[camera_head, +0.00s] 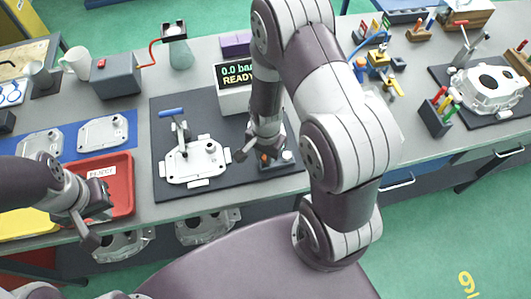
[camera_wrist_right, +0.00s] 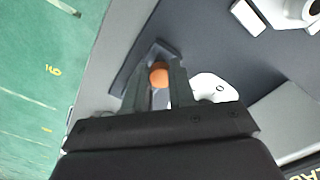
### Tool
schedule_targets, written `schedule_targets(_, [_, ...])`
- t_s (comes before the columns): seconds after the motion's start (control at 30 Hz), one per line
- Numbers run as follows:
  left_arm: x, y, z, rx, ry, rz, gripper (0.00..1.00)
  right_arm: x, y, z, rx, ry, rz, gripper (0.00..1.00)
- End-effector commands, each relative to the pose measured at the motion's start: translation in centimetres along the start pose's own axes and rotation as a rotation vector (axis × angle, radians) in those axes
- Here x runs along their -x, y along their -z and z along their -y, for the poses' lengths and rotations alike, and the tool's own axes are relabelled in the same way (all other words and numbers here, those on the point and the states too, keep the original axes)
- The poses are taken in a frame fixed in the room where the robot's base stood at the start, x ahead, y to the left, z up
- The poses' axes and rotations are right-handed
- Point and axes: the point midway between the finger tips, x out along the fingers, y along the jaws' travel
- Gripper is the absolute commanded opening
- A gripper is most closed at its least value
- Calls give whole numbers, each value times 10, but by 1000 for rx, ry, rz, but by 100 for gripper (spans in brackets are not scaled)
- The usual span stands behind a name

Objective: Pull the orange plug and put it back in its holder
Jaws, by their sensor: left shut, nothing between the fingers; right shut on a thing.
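The orange plug (camera_head: 264,157) stands at a small dark holder (camera_head: 280,163) on the front right part of the dark mat. My right gripper (camera_head: 262,156) points down over the holder. In the right wrist view the orange plug (camera_wrist_right: 159,76) shows between the fingertips of my right gripper (camera_wrist_right: 159,82), which is shut on it. The dark holder (camera_wrist_right: 138,68) lies just beyond it; I cannot tell whether the plug still sits in it. My left gripper (camera_head: 88,228) is shut and empty at the front of the red tray.
A pale casting (camera_head: 195,165) with a blue-handled clamp (camera_head: 172,113) is on the mat (camera_head: 225,185), left of my right gripper. A display reading "READY" (camera_head: 237,75) stands behind. The red tray (camera_head: 128,190) is at the left. A second casting (camera_head: 487,90) is far right.

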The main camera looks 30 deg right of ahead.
Motion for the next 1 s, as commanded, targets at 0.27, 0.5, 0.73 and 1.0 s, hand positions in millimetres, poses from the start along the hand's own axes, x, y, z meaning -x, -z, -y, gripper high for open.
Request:
schedule_targets(0.27, [-6, -1, 0, 0, 0, 0, 0, -8, 0, 0, 0, 0, 0, 0])
schedule_targets(0.5, [-10, -1, 0, 0, 0, 0, 0, -14, 0, 0, 0, 0, 0, 0])
schedule_targets(0.73, [-10, -1, 0, 0, 0, 0, 0, -14, 0, 0, 0, 0, 0, 54])
schedule_targets(1.0, [-10, -1, 0, 0, 0, 0, 0, -9, 0, 0, 0, 1, -1, 54])
